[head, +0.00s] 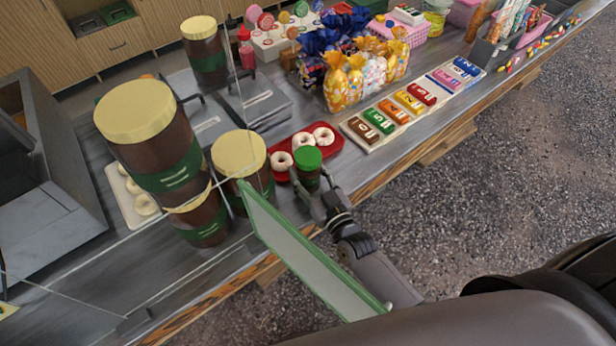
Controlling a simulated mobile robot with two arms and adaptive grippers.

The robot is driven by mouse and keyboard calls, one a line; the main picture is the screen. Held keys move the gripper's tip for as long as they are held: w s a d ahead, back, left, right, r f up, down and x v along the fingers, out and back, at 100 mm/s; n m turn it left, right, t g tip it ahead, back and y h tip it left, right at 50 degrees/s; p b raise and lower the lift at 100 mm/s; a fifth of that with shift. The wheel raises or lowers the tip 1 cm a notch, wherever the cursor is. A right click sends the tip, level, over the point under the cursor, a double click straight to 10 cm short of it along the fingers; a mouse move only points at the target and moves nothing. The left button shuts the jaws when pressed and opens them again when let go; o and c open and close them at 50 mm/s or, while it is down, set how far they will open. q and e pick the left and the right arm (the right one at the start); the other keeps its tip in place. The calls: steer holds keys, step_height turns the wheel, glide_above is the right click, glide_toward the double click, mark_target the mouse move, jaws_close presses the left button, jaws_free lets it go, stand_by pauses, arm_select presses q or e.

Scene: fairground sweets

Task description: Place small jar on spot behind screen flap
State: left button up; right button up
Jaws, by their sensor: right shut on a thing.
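The small jar (308,178) has a green lid and a dark brown body and stands roughly upright. My right gripper (318,188) is shut on it, near the front edge of the counter, just in front of the red tray. The screen flap (310,258), a pale panel with a green frame, slants from beside the big jars down towards me. It lies to the left of my right gripper and overlaps part of my arm in the view. I cannot make out the spot behind the flap. My left gripper is not in view.
Large brown jars with cream lids (135,112) stand left of the flap, one stacked on another. A red tray (328,150) of white ring doughnuts lies behind the small jar. A board of coloured bars (355,138) and bagged sweets (338,92) stand to the right.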

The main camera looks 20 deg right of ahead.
steer(key=shift+r, duration=0.2)
steer(key=shift+f, duration=0.1)
steer(key=shift+f, duration=0.1)
steer(key=o, duration=1.5)
steer(key=shift+o, duration=0.2)
